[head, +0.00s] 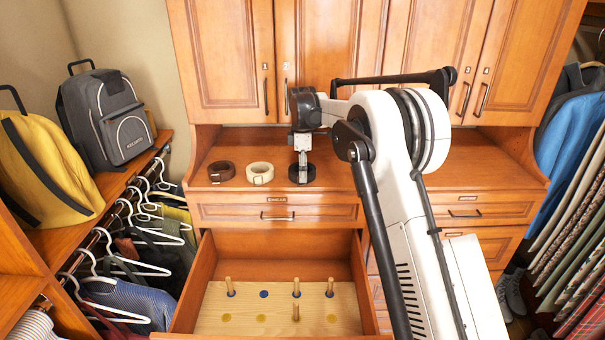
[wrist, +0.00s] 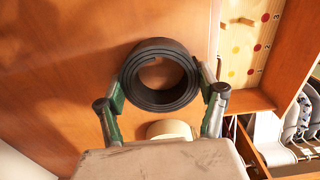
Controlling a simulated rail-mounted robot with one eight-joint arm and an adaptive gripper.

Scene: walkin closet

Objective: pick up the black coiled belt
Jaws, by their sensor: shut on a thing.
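The black coiled belt (head: 308,174) is at the counter's front, right of two other coiled belts. In the wrist view the black belt (wrist: 160,76) is an open ring of several layers between my two fingers. My gripper (head: 301,165) points down at it from above. My gripper (wrist: 163,88) is shut on the belt, one finger on each side. I cannot tell whether the belt touches the counter or is slightly above it.
A brown coiled belt (head: 221,171) and a cream coiled belt (head: 260,173) sit on the wooden counter (head: 430,165) to the left. An open drawer (head: 195,290) below holds a board with pegs (head: 245,300). Cabinet doors (head: 315,60) rise behind. A grey backpack (head: 108,115) stands on the left shelf.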

